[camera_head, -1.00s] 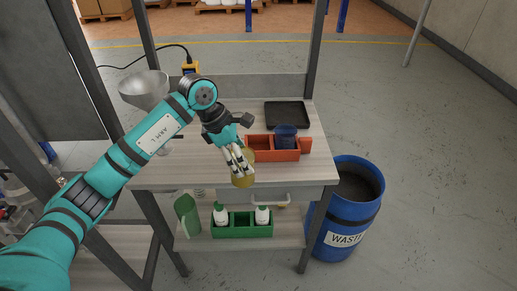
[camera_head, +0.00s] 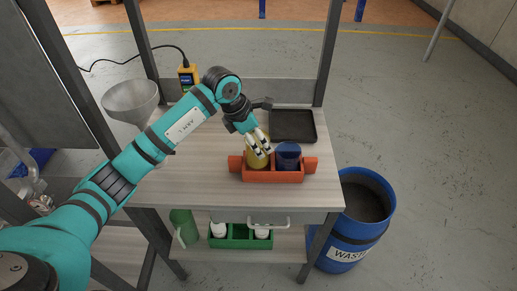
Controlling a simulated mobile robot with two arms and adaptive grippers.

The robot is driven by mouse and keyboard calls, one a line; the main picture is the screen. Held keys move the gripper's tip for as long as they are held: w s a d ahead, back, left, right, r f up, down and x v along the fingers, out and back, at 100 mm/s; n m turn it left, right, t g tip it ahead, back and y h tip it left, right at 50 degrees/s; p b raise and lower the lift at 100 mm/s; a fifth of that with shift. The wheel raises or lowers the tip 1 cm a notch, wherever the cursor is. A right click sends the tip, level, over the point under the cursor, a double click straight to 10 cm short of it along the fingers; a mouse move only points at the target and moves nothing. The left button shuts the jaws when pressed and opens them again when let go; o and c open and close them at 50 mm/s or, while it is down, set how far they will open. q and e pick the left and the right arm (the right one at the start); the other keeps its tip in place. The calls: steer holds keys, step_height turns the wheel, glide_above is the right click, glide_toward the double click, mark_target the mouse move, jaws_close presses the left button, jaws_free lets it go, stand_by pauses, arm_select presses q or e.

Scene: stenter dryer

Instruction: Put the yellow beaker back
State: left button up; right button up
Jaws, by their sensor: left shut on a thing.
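The yellow beaker (camera_head: 255,160) is at the left part of the orange-red caddy (camera_head: 275,177) on the bench top. My left gripper (camera_head: 259,147) is shut on the yellow beaker, with its fingers hiding part of it. The beaker's lower part is behind the caddy's front wall; I cannot tell whether it touches the caddy floor. A dark blue beaker (camera_head: 288,156) stands in the caddy just to its right. My right gripper is not in view.
A black tray (camera_head: 292,126) lies behind the caddy. A metal funnel (camera_head: 132,101) and a yellow device (camera_head: 188,76) are at the left. A green caddy with white bottles (camera_head: 240,241) is on the lower shelf. A blue waste barrel (camera_head: 352,238) stands at right.

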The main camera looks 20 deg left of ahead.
arm_select(q)
steer(key=shift+f, duration=0.7)
steer(key=shift+c, duration=0.6)
steer(key=shift+w+d+f+p, duration=0.15)
steer(key=shift+f+p, duration=0.35)
steer(key=shift+f, duration=0.75)
steer(key=shift+w+f, duration=0.1)
steer(key=shift+f, duration=0.3)
steer(key=o, duration=1.1)
steer(key=shift+f, duration=0.1)
steer(key=shift+c, duration=0.2)
steer(key=o, duration=0.4)
steer(key=shift+o, duration=0.4)
steer(key=shift+r, duration=0.2)
steer(key=shift+a+r, duration=0.2)
steer(key=b+v, duration=0.2)
steer(key=v, duration=0.9)
steer(key=shift+r, duration=0.25)
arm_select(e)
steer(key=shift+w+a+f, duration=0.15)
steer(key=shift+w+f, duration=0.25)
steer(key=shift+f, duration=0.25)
